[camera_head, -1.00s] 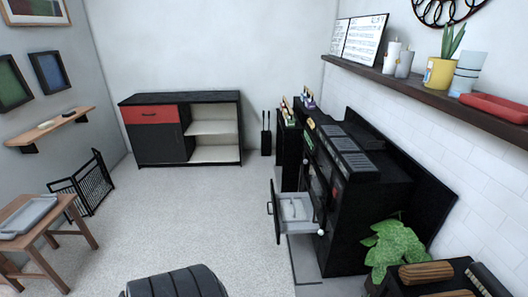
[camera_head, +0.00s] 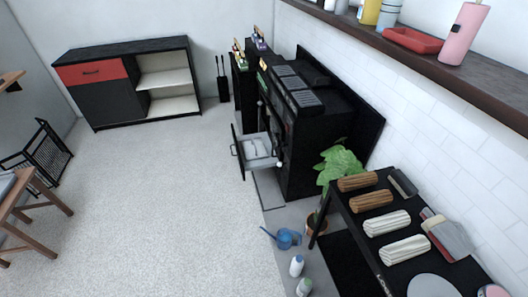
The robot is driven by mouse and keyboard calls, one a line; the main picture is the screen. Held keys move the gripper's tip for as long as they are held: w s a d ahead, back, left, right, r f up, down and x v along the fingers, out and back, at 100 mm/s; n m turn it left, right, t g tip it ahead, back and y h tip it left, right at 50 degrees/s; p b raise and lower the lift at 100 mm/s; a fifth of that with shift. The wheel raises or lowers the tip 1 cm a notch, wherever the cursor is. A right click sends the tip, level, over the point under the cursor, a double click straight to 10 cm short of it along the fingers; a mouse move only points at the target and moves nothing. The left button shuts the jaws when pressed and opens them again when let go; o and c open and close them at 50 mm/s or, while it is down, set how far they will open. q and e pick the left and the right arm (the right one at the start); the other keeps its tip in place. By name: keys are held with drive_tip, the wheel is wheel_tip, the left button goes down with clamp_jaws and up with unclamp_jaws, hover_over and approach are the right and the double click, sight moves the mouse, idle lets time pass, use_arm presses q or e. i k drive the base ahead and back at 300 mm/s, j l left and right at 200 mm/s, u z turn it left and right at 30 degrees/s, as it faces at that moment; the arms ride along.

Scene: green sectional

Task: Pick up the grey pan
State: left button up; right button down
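I cannot clearly make out a grey pan. A light grey round thing (camera_head: 433,287) shows on the black surface at the bottom right, cut by the picture's lower edge; I cannot tell whether it is a pan. An open drawer (camera_head: 258,151) sticks out to the left from the black stove-like unit (camera_head: 313,130). Pale grey things lie in it, too small to name. Neither of my grippers is in view.
A black bench (camera_head: 345,209) at the right bears rolled brown and white bundles (camera_head: 387,222). A blue watering can (camera_head: 285,238), bottles (camera_head: 296,265) and a plant (camera_head: 338,165) stand near its left side. A wooden table (camera_head: 25,210) is at the left. The pale carpet between is clear.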

sight(253, 148)
drive_tip(key=u, duration=0.15)
drive_tip(key=i+j, duration=0.5)
drive_tip(key=i, duration=0.2)
drive_tip(key=i+j, duration=0.55)
drive_tip(key=i, duration=0.15)
drive_tip(key=i+j, duration=0.5)
drive_tip(key=i, duration=0.2)
